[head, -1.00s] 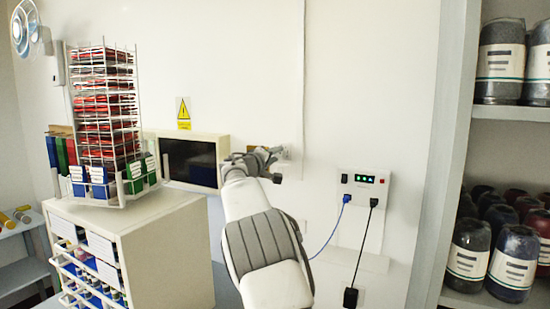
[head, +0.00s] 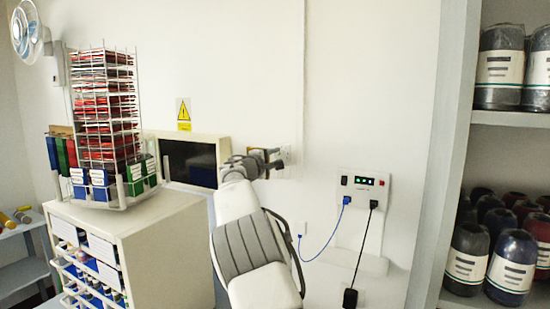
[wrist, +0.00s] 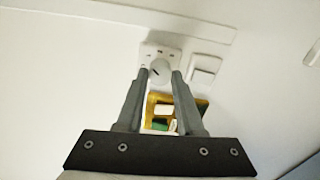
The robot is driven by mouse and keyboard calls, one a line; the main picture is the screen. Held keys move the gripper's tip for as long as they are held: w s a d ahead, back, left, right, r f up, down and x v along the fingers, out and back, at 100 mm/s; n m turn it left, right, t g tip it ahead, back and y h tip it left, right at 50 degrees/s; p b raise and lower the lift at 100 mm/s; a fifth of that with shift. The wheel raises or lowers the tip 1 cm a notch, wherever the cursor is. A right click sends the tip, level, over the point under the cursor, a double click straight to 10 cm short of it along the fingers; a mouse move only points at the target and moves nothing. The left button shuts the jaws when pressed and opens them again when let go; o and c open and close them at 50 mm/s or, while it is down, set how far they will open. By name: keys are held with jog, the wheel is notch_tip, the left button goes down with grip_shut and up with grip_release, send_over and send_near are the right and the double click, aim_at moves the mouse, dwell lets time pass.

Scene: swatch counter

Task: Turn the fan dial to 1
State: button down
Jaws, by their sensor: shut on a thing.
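The fan dial (wrist: 159,71) is a round white knob with a dark pointer mark, on a small white wall plate. Small markings ring it, too small to read. My gripper (wrist: 162,73) has one finger on each side of the dial and is shut on it. In the head view my gripper (head: 272,162) is at the wall plate (head: 286,154), and the dial itself is hidden. A blue and white fan (head: 24,30) is at the upper left of the head view.
A white rocker switch (wrist: 205,70) is right of the dial. A yellow-framed item (wrist: 187,103) lies below, partly behind my fingers. The head view shows a swatch rack (head: 105,110), a powered panel (head: 363,190) with cords, and jar shelves (head: 500,118) at right.

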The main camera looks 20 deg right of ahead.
dwell(0.3)
jog(key=c, duration=0.5)
grip_release()
jog(key=shift+c, duration=0.2)
jog(key=b+v, duration=0.7)
jog(key=v, duration=1)
jog(key=shift+a, duration=0.25)
jog(key=shift+s+r, duration=0.1)
jog(key=shift+s, duration=0.05)
